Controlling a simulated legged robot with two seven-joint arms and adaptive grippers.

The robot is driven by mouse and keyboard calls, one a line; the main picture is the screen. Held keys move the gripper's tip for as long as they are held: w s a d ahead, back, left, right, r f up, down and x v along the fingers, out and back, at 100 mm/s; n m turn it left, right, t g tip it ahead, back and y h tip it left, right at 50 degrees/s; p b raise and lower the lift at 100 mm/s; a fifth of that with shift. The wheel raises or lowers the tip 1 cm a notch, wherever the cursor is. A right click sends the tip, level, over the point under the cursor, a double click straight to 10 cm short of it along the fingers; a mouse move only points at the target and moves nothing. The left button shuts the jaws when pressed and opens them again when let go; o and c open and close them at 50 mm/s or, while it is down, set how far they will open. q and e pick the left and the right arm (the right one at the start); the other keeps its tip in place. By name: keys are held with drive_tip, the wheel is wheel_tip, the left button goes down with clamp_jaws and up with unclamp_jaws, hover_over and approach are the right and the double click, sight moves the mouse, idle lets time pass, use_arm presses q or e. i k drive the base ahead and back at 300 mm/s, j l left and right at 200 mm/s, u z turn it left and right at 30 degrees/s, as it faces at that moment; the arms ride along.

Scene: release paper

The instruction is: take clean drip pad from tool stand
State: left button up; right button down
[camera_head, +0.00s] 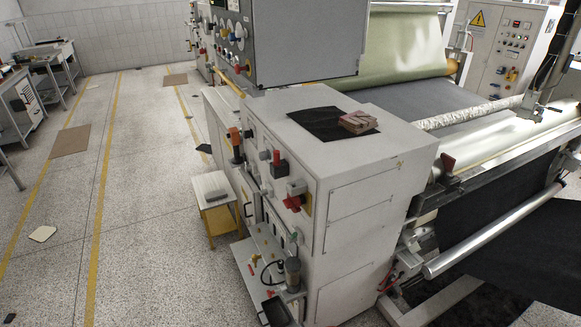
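A small yellow-legged stand (222,222) is on the floor against the left side of the white machine cabinet. A light grey pad or stack of pads (210,186) lies flat on its top. I cannot tell for sure that this is the tool stand, or how many pads lie there. A pale, thin square pad (42,233) with a darker rim lies on the floor at the left. Neither of my grippers is in view.
The white cabinet (360,240) carries a black mat (318,122) and a small reddish block stack (358,122). Red handles and knobs stick out on its left side. Rollers and fabric fill the right. Benches (50,60) stand far left. The speckled floor (150,150) between is mostly clear.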

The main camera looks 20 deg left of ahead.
sight(217, 194)
drive_tip(key=k+j, duration=0.1)
drive_tip(key=j, duration=0.2)
drive_tip(key=k+j, duration=0.1)
drive_tip(key=j, duration=0.2)
drive_tip(key=k+j+z, duration=0.1)
drive_tip(key=j, duration=0.2)
drive_tip(key=j+z, duration=0.25)
drive_tip(key=j, duration=0.55)
drive_tip(key=j+z, duration=0.3)
drive_tip(key=j, duration=0.55)
drive_tip(key=i+j+z, duration=0.2)
drive_tip(key=j+z, duration=0.25)
drive_tip(key=j, duration=1.1)
drive_tip(key=j+z, duration=0.45)
drive_tip(key=j, duration=1.1)
